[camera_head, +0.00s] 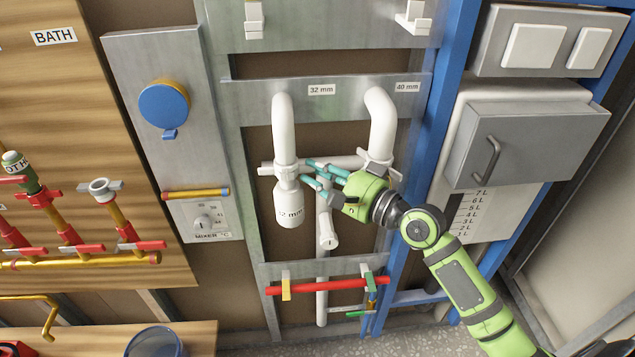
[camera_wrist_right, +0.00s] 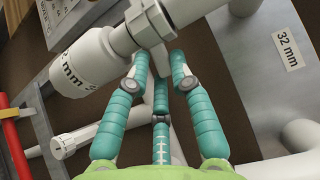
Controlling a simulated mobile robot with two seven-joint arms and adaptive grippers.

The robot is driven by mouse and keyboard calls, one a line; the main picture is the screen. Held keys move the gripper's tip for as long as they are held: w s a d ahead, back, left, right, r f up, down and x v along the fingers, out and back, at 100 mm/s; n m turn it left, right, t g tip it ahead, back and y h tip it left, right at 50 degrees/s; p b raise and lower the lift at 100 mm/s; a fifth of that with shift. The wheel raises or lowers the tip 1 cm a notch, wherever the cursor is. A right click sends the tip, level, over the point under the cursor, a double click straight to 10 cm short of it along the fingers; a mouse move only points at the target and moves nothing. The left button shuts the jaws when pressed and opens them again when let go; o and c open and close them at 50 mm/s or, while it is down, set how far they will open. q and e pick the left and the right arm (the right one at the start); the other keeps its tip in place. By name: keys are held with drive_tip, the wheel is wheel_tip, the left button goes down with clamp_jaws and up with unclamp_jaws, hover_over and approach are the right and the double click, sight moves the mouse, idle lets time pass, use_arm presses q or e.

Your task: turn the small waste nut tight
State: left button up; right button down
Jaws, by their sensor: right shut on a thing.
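The small waste nut (camera_head: 286,169) is white with lugs and sits on the left, 32 mm waste pipe (camera_head: 284,120), just above a white trap body (camera_head: 289,205) marked "mm". My right gripper (camera_head: 312,172) comes from the right and is shut on the nut's right-hand lug. In the right wrist view the nut (camera_wrist_right: 150,22) is at the top, and the teal fingers (camera_wrist_right: 157,68) close around its lug, partly hiding it. My left gripper is not in view.
The 40 mm pipe (camera_head: 381,125) with its own white nut (camera_head: 379,165) stands close to the right, partly behind my gripper. Below are a white pipe stub (camera_head: 327,232) and a red rail (camera_head: 325,286). A blue post (camera_head: 433,130) runs further right.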

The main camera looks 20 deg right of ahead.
drive_tip(key=shift+w+d+r, duration=0.1)
drive_tip(key=shift+d+r, duration=0.05)
drive_tip(key=shift+r, duration=0.45)
drive_tip(key=c, duration=1.2)
unclamp_jaws()
drive_tip(key=shift+c, duration=0.2)
drive_tip(key=shift+f, duration=0.2)
drive_tip(key=v, duration=1.2)
